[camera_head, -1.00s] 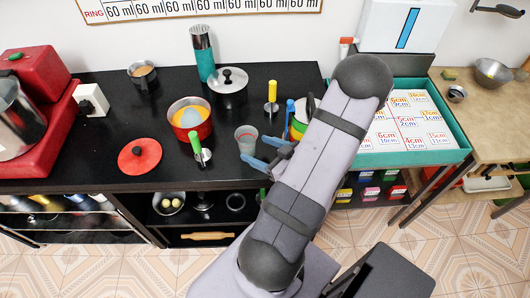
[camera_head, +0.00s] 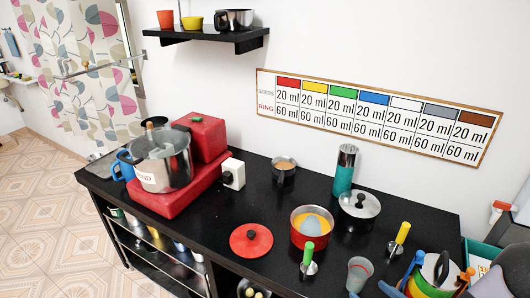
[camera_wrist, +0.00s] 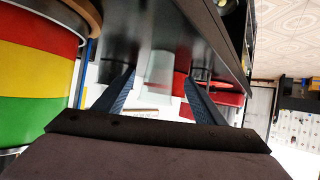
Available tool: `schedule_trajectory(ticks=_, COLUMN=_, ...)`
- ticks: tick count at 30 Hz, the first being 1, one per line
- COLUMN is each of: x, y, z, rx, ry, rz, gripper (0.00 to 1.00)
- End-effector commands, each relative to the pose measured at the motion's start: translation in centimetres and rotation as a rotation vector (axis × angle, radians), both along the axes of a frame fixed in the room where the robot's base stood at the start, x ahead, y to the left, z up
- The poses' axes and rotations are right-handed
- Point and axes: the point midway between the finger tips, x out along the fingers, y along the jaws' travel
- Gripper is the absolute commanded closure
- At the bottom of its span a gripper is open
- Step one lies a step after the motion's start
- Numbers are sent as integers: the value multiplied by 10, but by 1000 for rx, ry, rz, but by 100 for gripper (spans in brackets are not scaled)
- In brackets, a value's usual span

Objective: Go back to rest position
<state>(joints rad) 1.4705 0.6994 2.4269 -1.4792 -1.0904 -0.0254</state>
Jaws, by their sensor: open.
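My gripper (camera_wrist: 160,92) is open in the wrist view, its two dark blue fingers spread apart with nothing held between them. A clear grey cup (camera_wrist: 160,70) stands beyond the gap between the fingers. A pot striped red, yellow and green (camera_wrist: 38,75) is close on the left of the wrist view. In the head view the same striped pot (camera_head: 428,288) is at the bottom right, and the cup (camera_head: 358,272) is left of it. Most of my arm is outside the head view.
The black counter (camera_head: 190,225) carries a red pot (camera_head: 312,228), a red lid (camera_head: 251,240), a green-handled tool (camera_head: 308,257), a yellow-handled tool (camera_head: 398,238), a lidded pan (camera_head: 358,208) and a teal-based cylinder (camera_head: 344,172). A red appliance (camera_head: 205,137) stands left. A shelf (camera_head: 210,36) hangs above.

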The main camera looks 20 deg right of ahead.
Motion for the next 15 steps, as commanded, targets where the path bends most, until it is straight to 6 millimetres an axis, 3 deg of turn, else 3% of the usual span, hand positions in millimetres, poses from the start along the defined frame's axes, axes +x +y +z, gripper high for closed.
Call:
schedule_trajectory(ticks=9, x=11, y=-2, z=-12, rx=-199, ry=401, rz=71, gripper=36)
schedule_trajectory(ticks=15, x=5, y=-1, z=0, rx=-322, ry=646, rz=80, gripper=36)
